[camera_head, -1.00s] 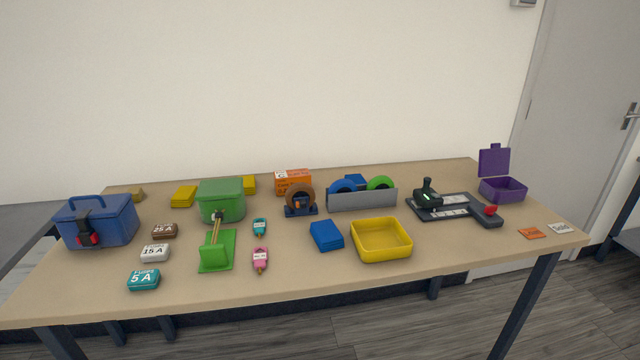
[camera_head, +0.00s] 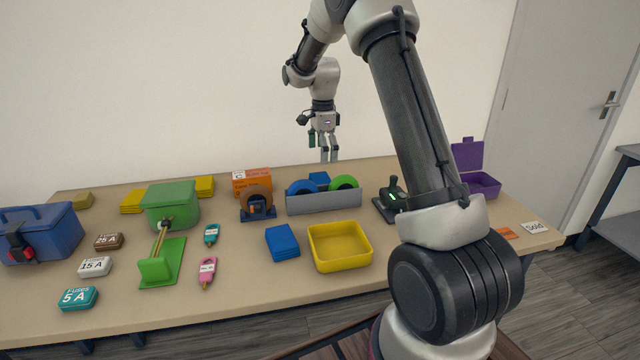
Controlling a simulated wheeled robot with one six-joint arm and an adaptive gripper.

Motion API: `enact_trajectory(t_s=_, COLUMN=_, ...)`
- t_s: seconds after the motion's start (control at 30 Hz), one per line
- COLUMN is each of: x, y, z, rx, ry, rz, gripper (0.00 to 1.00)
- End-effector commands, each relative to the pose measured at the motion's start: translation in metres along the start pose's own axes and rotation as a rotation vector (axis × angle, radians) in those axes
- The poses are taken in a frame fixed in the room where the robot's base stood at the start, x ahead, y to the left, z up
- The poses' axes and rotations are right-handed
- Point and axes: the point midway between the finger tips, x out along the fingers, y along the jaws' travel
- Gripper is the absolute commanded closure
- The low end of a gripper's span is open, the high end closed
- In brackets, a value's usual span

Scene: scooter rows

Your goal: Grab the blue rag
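A folded blue rag (camera_head: 282,243) lies flat on the table near its middle, left of the yellow tray (camera_head: 340,262). A second small blue item (camera_head: 319,180) shows partly behind the grey tape holder; I cannot tell what it is. My gripper (camera_head: 329,158) hangs fingers down above the table's back edge, well behind and above the blue rag. Its two fingers show slightly apart with nothing between them.
A green box (camera_head: 170,207) and a green stand (camera_head: 160,264) are left of the rag. The pink tag (camera_head: 207,271) and teal tag (camera_head: 211,234) lie nearer it. The grey tape holder (camera_head: 324,202) stands behind. My arm covers the table's right part.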

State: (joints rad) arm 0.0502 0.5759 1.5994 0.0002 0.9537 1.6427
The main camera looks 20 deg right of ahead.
Motion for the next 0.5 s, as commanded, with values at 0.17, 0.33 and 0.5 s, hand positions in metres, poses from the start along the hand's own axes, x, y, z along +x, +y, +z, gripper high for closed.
enact_trajectory(t_s=0.17, x=0.027, y=-0.010, z=-0.001, rx=0.064, ry=0.002, rz=0.014, gripper=0.00)
enact_trajectory(t_s=0.33, x=0.048, y=-0.008, z=0.000, rx=0.064, ry=0.002, rz=0.015, gripper=0.00)
enact_trajectory(t_s=0.5, x=0.074, y=-0.005, z=0.004, rx=0.063, ry=0.002, rz=0.015, gripper=0.00)
